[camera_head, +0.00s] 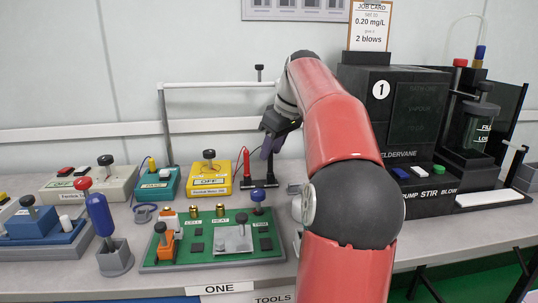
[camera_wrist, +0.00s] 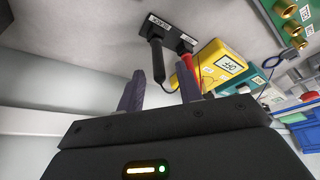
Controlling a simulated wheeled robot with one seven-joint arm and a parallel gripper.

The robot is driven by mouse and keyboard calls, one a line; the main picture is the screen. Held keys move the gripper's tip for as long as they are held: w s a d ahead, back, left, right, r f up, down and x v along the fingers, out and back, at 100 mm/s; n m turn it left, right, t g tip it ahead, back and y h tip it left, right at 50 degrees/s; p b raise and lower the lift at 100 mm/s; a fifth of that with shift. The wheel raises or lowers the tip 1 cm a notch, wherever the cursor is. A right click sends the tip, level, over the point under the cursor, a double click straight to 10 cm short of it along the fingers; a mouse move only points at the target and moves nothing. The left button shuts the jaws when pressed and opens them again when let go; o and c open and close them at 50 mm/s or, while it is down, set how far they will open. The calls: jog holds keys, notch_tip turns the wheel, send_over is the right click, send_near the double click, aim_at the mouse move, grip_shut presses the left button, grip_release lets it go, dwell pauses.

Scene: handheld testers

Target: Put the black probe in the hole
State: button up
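The black probe (camera_wrist: 157,62) stands in a black holder (camera_wrist: 168,34) beside the red probe (camera_wrist: 190,68). In the head view, the red probe (camera_head: 246,165) and the black probe (camera_head: 270,172) rise from the holder (camera_head: 259,187); the arm and fingers cover part of the black one. My gripper (camera_wrist: 159,78) has purple fingers spread apart. In the wrist view the black probe's handle shows between them, not visibly gripped. My gripper also shows in the head view (camera_head: 271,148), just above the holder. I cannot tell which hole is meant.
A yellow meter (camera_head: 209,174) is left of the holder, wired to the probes. A green board (camera_head: 172,251) with brass fittings (camera_head: 220,210) lies in front. A dark machine (camera_head: 420,115) stands right of my arm. A white rail (camera_head: 220,85) runs behind.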

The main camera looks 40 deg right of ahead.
jog(key=p+v, duration=0.2)
jog(key=v, duration=0.6)
jog(key=shift+r, duration=0.3)
jog(key=shift+s, duration=0.1)
